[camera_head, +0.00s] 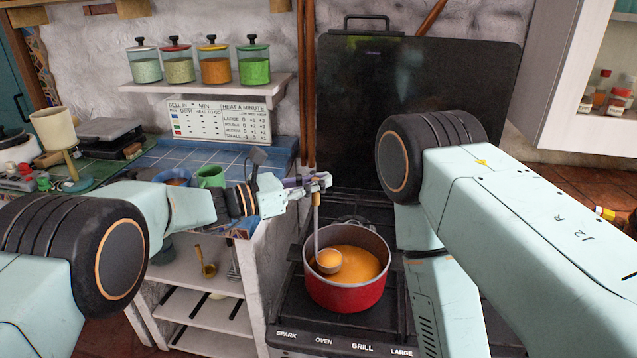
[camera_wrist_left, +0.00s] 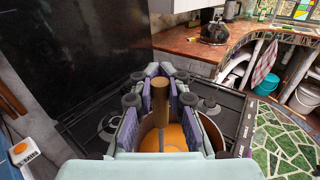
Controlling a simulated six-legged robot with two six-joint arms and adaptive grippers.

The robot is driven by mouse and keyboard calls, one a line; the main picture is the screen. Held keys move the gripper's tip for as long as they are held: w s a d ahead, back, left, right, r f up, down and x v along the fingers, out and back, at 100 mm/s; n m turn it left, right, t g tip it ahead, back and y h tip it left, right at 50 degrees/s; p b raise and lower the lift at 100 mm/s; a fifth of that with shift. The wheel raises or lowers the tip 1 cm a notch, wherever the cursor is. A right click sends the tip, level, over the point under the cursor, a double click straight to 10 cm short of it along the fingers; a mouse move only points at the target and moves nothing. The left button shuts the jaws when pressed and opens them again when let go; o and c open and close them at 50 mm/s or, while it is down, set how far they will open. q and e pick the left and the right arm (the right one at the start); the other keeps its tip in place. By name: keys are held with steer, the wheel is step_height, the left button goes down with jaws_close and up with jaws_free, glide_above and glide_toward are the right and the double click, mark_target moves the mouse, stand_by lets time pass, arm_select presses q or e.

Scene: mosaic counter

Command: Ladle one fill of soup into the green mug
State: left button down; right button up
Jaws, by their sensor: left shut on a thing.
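My left gripper (camera_head: 318,184) is shut on the upper part of the ladle's handle (camera_head: 316,222), above the red pot (camera_head: 345,296) on the stove. The ladle hangs roughly upright, its bowl (camera_head: 329,259) inside the pot's rim, with orange soup (camera_head: 362,264) in and around it. Whether the bowl touches the soup is unclear. In the left wrist view the brown handle (camera_wrist_left: 160,94) stands between the fingers of the left gripper (camera_wrist_left: 160,104). The green mug (camera_head: 211,176) stands on the blue-tiled counter, left of the gripper and partly hidden by my arm. My right gripper is out of view.
A second mug (camera_head: 174,178) stands left of the green one. A jar shelf (camera_head: 215,88) hangs above the counter. A black panel (camera_head: 350,105) rises behind the stove. My right forearm is close to the pot's right side.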

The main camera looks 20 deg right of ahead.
arm_select(q)
steer(key=shift+r+p, duration=3.05)
steer(key=shift+r, duration=1.05)
steer(key=shift+f, duration=0.1)
steer(key=shift+a, duration=0.1)
